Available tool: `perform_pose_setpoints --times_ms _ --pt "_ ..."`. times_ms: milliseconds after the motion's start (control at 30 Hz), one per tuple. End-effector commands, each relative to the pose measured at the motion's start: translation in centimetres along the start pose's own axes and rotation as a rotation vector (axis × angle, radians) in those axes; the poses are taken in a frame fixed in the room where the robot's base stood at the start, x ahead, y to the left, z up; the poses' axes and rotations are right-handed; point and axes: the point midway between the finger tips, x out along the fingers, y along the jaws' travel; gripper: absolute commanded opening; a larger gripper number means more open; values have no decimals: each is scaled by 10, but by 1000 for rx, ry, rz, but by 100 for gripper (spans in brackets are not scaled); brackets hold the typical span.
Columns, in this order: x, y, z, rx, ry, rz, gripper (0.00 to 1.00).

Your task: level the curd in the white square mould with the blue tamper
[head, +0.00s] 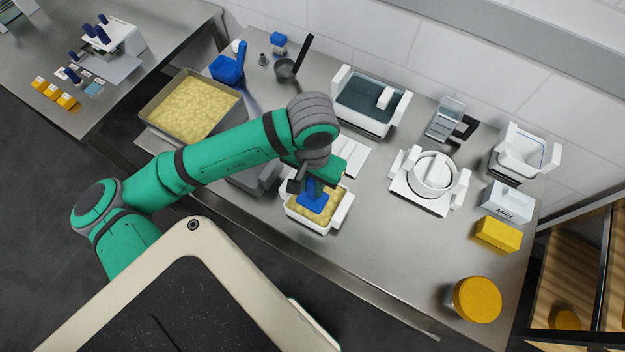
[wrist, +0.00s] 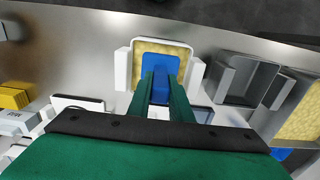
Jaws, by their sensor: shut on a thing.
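The white square mould (head: 343,212) stands on the steel table near its front edge, with pale yellow curd (head: 330,216) inside. The blue tamper (head: 313,200) is in the mould opening, its flat foot over the curd. In the wrist view the tamper (wrist: 158,64) covers the middle of the curd (wrist: 178,50), and curd shows around it inside the mould rim (wrist: 138,42). My gripper (head: 315,182) is shut on the tamper's handle from above. I cannot tell how firmly the foot touches the curd.
A large curd tray (head: 238,112) stands at the left. A grey box (wrist: 238,82) stands beside the mould. Behind are a white tub (head: 340,112) of dark liquid and a round white mould (head: 424,192). Yellow cheeses (head: 497,234) stand at the right.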

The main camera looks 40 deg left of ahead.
Motion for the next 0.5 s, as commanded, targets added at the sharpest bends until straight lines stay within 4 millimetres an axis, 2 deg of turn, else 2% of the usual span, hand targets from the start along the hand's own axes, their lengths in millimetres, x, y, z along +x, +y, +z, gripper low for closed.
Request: perform_pose_setpoints --times_ms 500 --pt "-45 0 0 0 1 -2 0"
